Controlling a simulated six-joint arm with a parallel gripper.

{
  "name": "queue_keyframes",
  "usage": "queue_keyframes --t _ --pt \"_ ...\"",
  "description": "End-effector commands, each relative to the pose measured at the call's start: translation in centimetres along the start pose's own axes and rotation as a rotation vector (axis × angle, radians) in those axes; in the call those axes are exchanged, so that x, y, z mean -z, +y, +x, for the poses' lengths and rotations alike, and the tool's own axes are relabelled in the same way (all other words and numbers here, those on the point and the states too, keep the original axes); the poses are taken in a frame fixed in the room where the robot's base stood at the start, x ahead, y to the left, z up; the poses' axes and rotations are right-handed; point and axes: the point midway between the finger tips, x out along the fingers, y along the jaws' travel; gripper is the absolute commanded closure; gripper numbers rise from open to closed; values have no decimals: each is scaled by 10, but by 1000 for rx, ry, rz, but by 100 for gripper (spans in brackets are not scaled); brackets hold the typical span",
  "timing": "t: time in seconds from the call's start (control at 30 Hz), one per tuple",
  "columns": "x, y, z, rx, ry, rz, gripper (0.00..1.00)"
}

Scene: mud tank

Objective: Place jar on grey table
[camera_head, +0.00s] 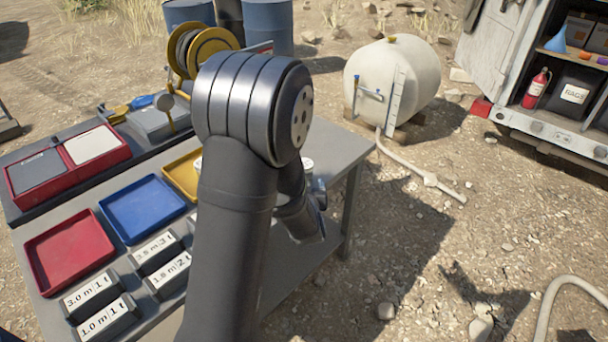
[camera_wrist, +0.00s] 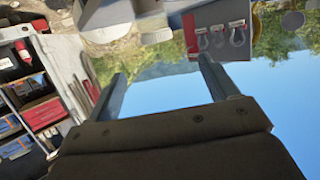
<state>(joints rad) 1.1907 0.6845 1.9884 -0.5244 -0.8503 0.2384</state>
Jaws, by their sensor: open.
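The grey table (camera_head: 335,152) stands at the left and centre, with trays, boxes and labelled blocks on it. A small white round top (camera_head: 308,163) shows just right of my arm, and a sliver of another pale thing shows left of it; I cannot tell if either is the jar. My gripper (camera_wrist: 162,78) is open and empty in the wrist view, its two fingers wide apart with sky between them. In the head view my arm hides the middle of the table, and the fingers are not clear there.
Red (camera_head: 68,252), blue (camera_head: 143,208) and yellow (camera_head: 183,174) trays lie on the table near labelled blocks (camera_head: 92,295). A yellow hose reel (camera_head: 207,50) is behind. A white tank (camera_head: 392,80) and open van (camera_head: 545,125) stand beyond. Shelves (camera_wrist: 35,95) show in the wrist view.

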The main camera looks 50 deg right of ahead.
Motion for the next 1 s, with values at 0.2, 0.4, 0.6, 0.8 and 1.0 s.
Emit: queue_keyframes --t 0.2,0.4,0.6,0.8,1.0 --pt "-1 -1 46 3 -1 -1 21" --pt "0 0 88 2 0 0 21" --pt "0 0 111 1 0 0 21" --pt "-1 3 125 0 0 0 21" --pt "-3 8 153 1 0 0 21"
